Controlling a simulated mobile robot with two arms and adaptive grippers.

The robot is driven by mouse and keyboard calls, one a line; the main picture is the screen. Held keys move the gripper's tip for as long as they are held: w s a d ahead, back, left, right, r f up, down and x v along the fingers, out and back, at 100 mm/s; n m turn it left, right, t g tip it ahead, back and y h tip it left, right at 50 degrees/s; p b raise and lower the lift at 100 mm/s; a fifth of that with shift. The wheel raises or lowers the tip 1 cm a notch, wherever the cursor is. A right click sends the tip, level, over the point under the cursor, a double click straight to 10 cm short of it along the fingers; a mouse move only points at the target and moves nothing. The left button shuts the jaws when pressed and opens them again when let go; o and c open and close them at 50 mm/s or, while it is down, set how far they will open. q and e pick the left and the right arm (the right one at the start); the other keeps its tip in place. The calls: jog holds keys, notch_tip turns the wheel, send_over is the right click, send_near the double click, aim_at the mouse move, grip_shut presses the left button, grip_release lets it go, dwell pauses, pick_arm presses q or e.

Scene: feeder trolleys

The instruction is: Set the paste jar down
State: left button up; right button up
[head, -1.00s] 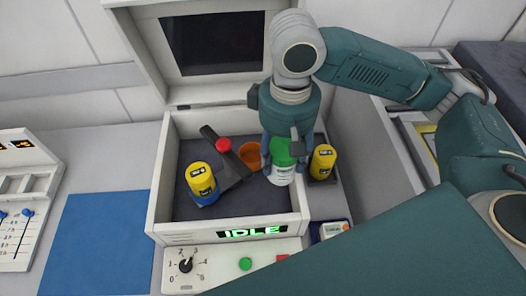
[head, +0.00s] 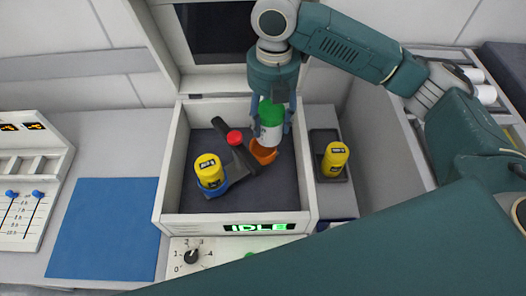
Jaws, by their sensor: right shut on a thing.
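The paste jar (head: 270,133), white with a green lid, is upright between the fingers of my right gripper (head: 271,122), which is shut on it. The jar is inside the outline of the open box (head: 171,165), at the orange cup (head: 263,154). Its lower end overlaps the cup's rim in the picture; I cannot tell whether it is in the cup or just above it. The cup is on one end of a dark rotor arm (head: 243,160) with a red knob. My left gripper is not in view.
A yellow-lidded jar (head: 209,166) sits in a blue cup at the rotor's other end. Another yellow jar (head: 335,157) stands in a dark tray right of the box. The raised lid (head: 165,40) is behind. A blue mat (head: 105,225) lies clear at left.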

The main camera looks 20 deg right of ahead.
jog(key=n, duration=0.1)
jog(key=w+n, duration=0.1)
jog(key=n, duration=0.2)
jog(key=shift+w+a+f+n, duration=0.2)
jog(key=shift+a+n, duration=0.1)
jog(key=n, duration=0.1)
jog(key=w+n, duration=0.1)
jog(key=n, duration=0.3)
jog(key=shift+w+a+f, duration=0.15)
jog(key=shift+w+f, duration=0.1)
jog(key=shift+f, duration=0.1)
notch_tip(320, 180, down, 6)
jog(key=shift+r+p, duration=0.1)
jog(key=shift+p, duration=0.55)
notch_tip(320, 180, down, 4)
jog(key=shift+r+p, duration=0.15)
jog(key=shift+p, duration=0.25)
jog(key=shift+f, duration=0.25)
jog(key=o, duration=1.2)
jog(key=shift+f, duration=0.15)
jog(key=o, duration=0.4)
